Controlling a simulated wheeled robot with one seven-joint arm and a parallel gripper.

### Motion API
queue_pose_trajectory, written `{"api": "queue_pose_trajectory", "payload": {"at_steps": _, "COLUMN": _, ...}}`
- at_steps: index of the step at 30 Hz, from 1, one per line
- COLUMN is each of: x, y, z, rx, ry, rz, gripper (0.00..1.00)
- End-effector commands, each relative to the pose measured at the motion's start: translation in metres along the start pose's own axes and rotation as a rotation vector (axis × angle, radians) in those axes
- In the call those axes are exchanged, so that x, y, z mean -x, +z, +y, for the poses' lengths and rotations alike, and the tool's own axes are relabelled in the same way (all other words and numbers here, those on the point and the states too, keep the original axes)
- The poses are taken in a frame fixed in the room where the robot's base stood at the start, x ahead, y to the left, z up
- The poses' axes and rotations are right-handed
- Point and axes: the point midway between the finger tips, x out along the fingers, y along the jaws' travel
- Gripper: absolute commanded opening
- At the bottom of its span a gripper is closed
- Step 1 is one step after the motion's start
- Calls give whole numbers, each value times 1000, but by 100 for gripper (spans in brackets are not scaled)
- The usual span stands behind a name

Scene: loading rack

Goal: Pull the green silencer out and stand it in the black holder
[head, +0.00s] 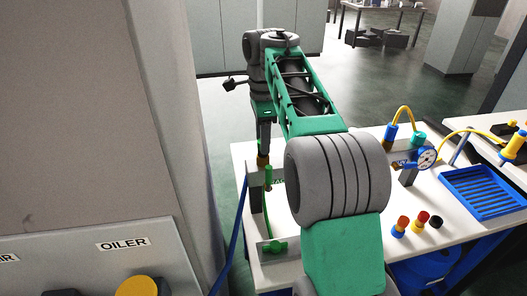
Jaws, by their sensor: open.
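My gripper (262,160) points down at the left end of the white table, its tips small and partly hard to make out. A slim upright green piece (268,177), which looks like the green silencer, stands just below and beside the tips; I cannot tell whether they touch it. A short black piece (436,221), which looks like the black holder, stands on the table to the right, with nothing visible standing in it.
An orange-topped piece (402,222) and a red-topped piece (422,217) stand beside the black one. A gauge (426,158) with a yellow hose and a blue ribbed tray (483,191) are farther right. A grey cabinet (90,120) fills the left.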

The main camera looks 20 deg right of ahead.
Motion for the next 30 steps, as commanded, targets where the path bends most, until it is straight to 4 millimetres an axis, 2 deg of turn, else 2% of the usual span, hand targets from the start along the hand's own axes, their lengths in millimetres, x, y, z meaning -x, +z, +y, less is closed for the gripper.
{"api": "queue_pose_trajectory", "payload": {"at_steps": 8, "x": -1, "y": 0, "z": 0, "rx": 0, "ry": -1, "rz": 0, "gripper": 46}}
{"api": "queue_pose_trajectory", "payload": {"at_steps": 30, "x": -1, "y": 0, "z": 0, "rx": 0, "ry": 0, "rz": 0, "gripper": 16}}
